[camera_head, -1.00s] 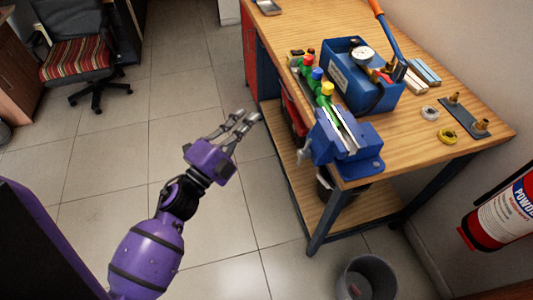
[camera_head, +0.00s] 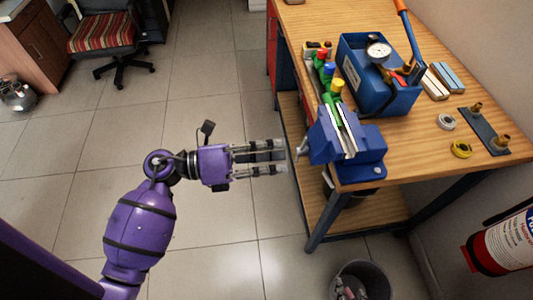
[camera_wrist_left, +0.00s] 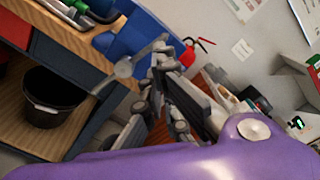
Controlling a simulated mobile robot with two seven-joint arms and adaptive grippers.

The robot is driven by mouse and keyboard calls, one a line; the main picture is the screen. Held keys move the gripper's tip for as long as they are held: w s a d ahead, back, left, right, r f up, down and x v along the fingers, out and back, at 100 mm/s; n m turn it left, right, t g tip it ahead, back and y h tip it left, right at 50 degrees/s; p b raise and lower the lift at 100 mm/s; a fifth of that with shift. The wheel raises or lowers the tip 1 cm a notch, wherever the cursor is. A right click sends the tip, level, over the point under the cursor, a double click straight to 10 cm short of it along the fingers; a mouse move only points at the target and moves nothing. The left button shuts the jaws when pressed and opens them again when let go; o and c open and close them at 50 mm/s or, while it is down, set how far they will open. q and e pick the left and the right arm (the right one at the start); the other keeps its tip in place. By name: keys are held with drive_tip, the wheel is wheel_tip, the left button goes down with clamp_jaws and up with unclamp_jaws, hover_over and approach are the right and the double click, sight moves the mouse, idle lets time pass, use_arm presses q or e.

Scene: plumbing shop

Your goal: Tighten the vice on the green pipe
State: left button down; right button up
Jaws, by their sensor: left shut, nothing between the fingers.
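The blue vice (camera_head: 368,150) is mounted at the near corner of the wooden workbench, with pale metal jaws. Its small grey handle (camera_head: 302,147) sticks out on the left side. In the left wrist view the blue vice (camera_wrist_left: 138,35) and its metal handle (camera_wrist_left: 124,68) lie just beyond my fingers. Green pieces (camera_head: 328,96) with red, blue and yellow tops stand behind the vice; I cannot clearly make out a pipe between the jaws. My left gripper (camera_head: 284,157) is shut and empty, pointing right, close to the handle; contact cannot be told. My right gripper is not in view.
A blue toolbox (camera_head: 384,98) with a gauge stands on the workbench (camera_head: 437,118) behind the vice. A grey bin (camera_head: 361,281) stands on the floor.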

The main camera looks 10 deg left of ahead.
use_arm(q)
drive_tip(key=shift+x, duration=2.3)
drive_tip(key=shift+d+r, duration=0.1)
use_arm(e)
drive_tip(key=shift+d+r, duration=0.15)
drive_tip(key=shift+d, duration=0.1)
use_arm(q)
drive_tip(key=shift+d, duration=0.1)
use_arm(e)
drive_tip(key=shift+a, duration=0.35)
drive_tip(key=shift+s+d, duration=0.1)
drive_tip(key=shift+d, duration=0.15)
